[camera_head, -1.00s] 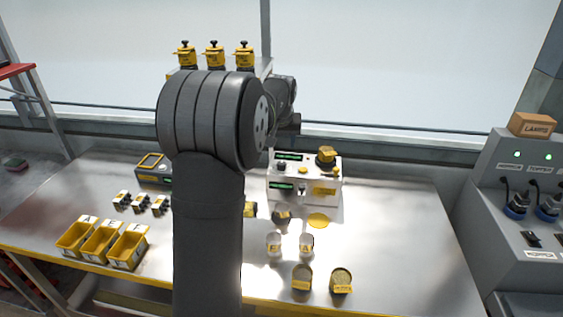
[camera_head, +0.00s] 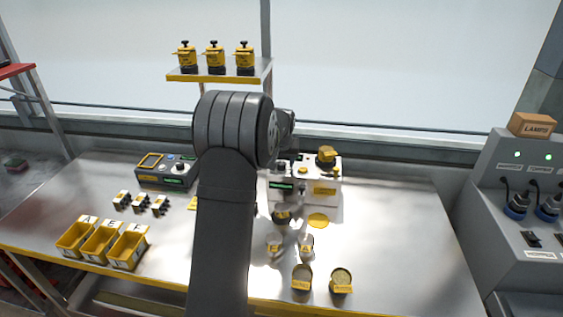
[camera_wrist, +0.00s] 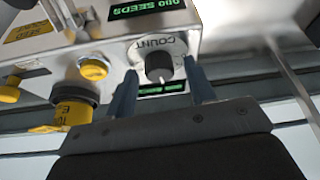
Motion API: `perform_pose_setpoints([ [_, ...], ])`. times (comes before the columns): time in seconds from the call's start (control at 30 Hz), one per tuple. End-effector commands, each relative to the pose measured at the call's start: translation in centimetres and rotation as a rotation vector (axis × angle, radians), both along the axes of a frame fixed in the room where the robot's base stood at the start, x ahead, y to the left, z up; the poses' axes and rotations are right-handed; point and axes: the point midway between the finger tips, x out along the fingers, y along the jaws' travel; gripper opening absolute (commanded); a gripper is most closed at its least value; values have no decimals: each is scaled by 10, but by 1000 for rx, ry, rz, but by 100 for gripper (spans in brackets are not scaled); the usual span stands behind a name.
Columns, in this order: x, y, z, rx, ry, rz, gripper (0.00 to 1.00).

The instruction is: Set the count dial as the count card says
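The count dial (camera_wrist: 160,67) is a dark round knob with a white pointer mark on a light plate lettered COUNT, upside down in the wrist view. It sits on the front of the white seeder (camera_wrist: 112,50), which also stands mid-table in the head view (camera_head: 331,200). My gripper (camera_wrist: 161,74) has its two blue-grey fingers apart, one on each side of the dial, with a small gap seeming to show on both sides. A green display reading 000 SEEDS (camera_wrist: 145,8) is near the dial. In the head view my arm hides the gripper. I cannot make out a count card.
Yellow knobs (camera_wrist: 93,69) sit beside the dial on the seeder. Cups (camera_head: 306,246) and round tins (camera_head: 341,281) stand in front of it. Yellow bins (camera_head: 128,247) and a dark console (camera_head: 150,180) are at left. A shelf (camera_head: 220,76) with yellow jars is behind.

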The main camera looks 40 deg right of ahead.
Motion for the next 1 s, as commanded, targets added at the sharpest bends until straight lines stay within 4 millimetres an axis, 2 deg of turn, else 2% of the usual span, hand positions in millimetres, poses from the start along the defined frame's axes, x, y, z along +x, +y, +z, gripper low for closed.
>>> perform_pose_setpoints([
  [0.03,0,0,0,0,0,0,40],
  [0.2,0,0,0,0,0,0,7],
  [0.23,0,0,0,0,0,0,5],
  [0.7,0,1,0,0,1,-129,6],
  [0.97,0,1,0,0,1,-132,6],
  [1.0,0,1,0,0,1,-132,32],
])
